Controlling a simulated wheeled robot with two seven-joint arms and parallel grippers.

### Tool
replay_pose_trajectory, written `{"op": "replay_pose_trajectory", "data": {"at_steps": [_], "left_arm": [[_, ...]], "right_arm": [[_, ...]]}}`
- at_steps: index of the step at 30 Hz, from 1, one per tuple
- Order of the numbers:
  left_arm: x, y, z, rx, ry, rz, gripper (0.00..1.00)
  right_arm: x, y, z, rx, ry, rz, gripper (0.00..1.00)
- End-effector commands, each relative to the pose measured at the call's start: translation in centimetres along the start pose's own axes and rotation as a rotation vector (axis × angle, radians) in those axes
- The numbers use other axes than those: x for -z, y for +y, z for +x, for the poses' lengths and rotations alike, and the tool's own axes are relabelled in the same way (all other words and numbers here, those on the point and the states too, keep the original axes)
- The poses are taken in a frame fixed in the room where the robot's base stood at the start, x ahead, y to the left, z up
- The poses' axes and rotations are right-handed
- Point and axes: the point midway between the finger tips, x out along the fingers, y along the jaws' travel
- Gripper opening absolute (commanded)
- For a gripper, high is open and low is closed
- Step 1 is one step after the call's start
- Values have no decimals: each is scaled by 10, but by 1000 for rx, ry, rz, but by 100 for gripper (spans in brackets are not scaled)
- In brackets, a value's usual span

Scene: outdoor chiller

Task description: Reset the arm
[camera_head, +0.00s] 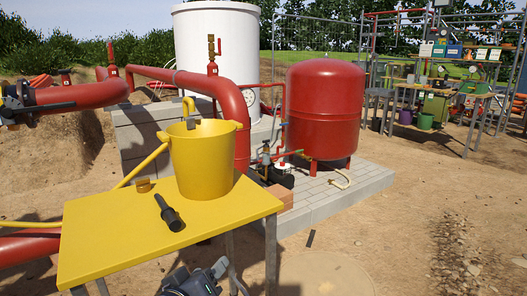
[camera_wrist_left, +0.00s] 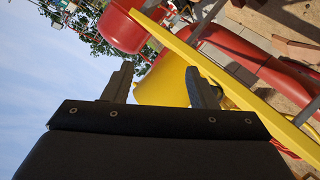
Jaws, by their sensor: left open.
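My left gripper (camera_head: 198,279) shows at the bottom edge of the head view, in front of the yellow table and partly cut off. In the left wrist view its two dark fingers (camera_wrist_left: 160,82) stand apart with nothing between them. The yellow table (camera_head: 100,245) carries a yellow bucket (camera_head: 203,160), upright near its far right side. The bucket (camera_wrist_left: 165,82) shows beyond the fingers in the tilted wrist view, with the table edge (camera_wrist_left: 255,105) to its right. A black handheld tool (camera_head: 168,213) lies on the table. My right gripper is not in view.
A small brown round object (camera_head: 143,185) sits on the table left of the bucket. Red pipes (camera_head: 90,93) run behind and left of the table. A red tank (camera_head: 325,105) stands on a block base behind. Sandy ground at the right is mostly open.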

Motion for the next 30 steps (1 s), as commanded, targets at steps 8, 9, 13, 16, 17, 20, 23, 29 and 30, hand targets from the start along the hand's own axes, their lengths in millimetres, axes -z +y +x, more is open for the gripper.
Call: {"op": "replay_pose_trajectory", "data": {"at_steps": [8,9,13,16,17,20,23,29,30], "left_arm": [[-39,-45,-87,-45,-352,52,52],[-47,-53,-98,-27,-396,61,52],[-69,-78,-132,50,-518,77,52],[-84,-97,-158,122,-602,81,52],[-89,-102,-165,145,-624,78,52],[-102,-120,-190,228,-698,71,52],[-79,-102,-198,225,-707,74,52],[-44,-77,-210,223,-707,74,52],[-34,-70,-213,222,-707,74,52]], "right_arm": [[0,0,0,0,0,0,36],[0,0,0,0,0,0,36],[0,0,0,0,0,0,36],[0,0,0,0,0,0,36],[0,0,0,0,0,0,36],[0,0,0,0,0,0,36],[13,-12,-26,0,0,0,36],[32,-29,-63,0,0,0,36],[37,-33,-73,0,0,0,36]]}}
